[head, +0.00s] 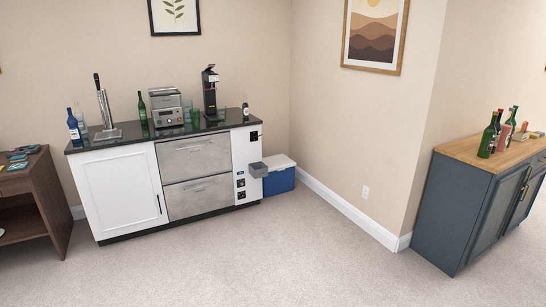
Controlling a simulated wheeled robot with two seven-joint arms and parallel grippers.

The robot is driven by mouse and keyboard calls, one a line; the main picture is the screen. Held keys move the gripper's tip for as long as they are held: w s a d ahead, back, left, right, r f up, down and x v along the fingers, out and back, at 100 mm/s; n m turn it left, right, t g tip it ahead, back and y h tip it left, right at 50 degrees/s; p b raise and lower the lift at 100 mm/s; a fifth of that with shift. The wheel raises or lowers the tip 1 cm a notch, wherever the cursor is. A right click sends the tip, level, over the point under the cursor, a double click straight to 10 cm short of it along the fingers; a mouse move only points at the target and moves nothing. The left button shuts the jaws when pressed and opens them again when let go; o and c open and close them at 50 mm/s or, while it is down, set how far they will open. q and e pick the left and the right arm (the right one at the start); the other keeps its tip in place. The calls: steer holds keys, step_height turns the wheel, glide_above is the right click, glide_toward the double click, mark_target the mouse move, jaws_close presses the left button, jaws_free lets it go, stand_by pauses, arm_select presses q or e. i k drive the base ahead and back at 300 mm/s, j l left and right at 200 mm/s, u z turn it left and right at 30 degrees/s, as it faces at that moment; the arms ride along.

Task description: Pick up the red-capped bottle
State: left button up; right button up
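Several green bottles stand on the wooden top (464,150) of the dark blue-grey cabinet at the right. The front bottle (488,138) is dark green with a reddish label. Behind it, a bottle with a small red top (501,112) is partly hidden by its neighbours. The bottles are small here, so I cannot tell for sure which cap colours each has. Neither of my grippers is in view.
A brown desk (30,190) is at left. The carpet (300,255) between is clear.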

mark_target(245, 106)
steer(key=i, duration=1.25)
steer(key=i+l+u, duration=0.1)
steer(key=i, duration=1.15)
steer(key=i+l, duration=0.1)
steer(key=i, duration=1.2)
steer(key=i+u, duration=0.4)
steer(key=k+l, duration=0.05)
